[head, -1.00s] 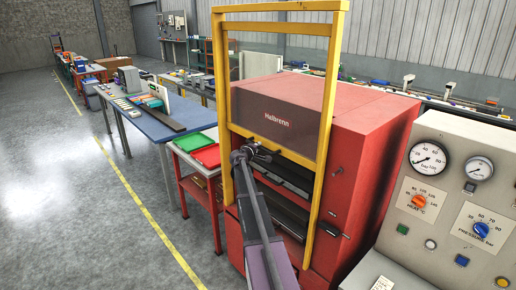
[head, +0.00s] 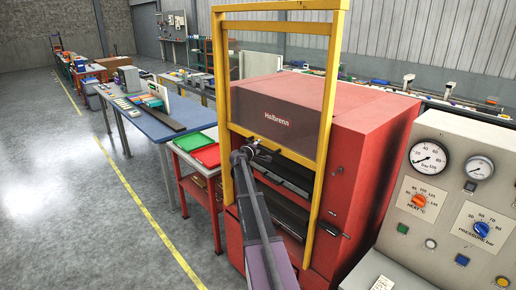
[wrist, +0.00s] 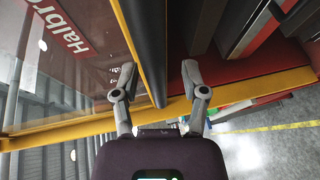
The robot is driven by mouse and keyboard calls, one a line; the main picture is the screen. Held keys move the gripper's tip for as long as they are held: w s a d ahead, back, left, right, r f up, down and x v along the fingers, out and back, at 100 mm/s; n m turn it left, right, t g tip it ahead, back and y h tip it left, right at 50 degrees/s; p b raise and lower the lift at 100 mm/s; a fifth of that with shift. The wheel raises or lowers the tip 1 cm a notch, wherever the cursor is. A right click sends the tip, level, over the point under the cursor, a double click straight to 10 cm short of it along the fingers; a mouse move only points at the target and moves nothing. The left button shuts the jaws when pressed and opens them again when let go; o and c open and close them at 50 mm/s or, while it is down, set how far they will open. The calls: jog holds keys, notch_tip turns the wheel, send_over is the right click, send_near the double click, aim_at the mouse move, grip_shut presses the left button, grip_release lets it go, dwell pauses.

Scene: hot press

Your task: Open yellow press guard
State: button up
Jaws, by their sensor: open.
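The yellow press guard (head: 290,160) is a frame with a see-through panel, in front of the red press (head: 365,130). Its lower yellow bar stands about halfway up the press front, and the press opening shows below it. A dark handle bar (wrist: 146,50) runs along this yellow bar (wrist: 122,30) in the wrist view. My gripper (head: 260,148) is at the handle. In the wrist view my gripper (wrist: 160,85) is open, with one fingertip on each side of the dark bar. I cannot tell whether either finger touches it.
A control panel with gauges and knobs (head: 455,190) stands close on the right. A red side table with green and red trays (head: 203,148) and a blue-topped bench (head: 165,122) stand on the left. The floor (head: 60,210) at the far left is clear.

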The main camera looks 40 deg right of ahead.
jog(key=shift+f+b, duration=14.4)
jog(key=shift+f, duration=0.05)
jog(key=p+v, duration=0.2)
jog(key=v, duration=1.2)
jog(key=shift+s+a+f, duration=0.15)
jog(key=shift+s+a, duration=0.05)
jog(key=shift+s, duration=0.2)
jog(key=s+a+f+m+g+y+p, duration=0.1)
jog(key=s+a+y, duration=0.3)
jog(key=s+a, duration=0.4)
jog(key=s+a+f+m+g+y+p, duration=0.2)
jog(key=s+a, duration=0.6)
jog(key=a, duration=1)
jog(key=s+a+f+m+g+y+p, duration=0.1)
jog(key=s+a+f+g+y+p, duration=0.3)
jog(key=s+a+y, duration=0.4)
jog(key=a+p, duration=0.1)
jog(key=a, duration=0.4)
jog(key=shift+a+m, duration=0.15)
jog(key=shift+m, duration=0.15)
jog(key=shift+s, duration=0.15)
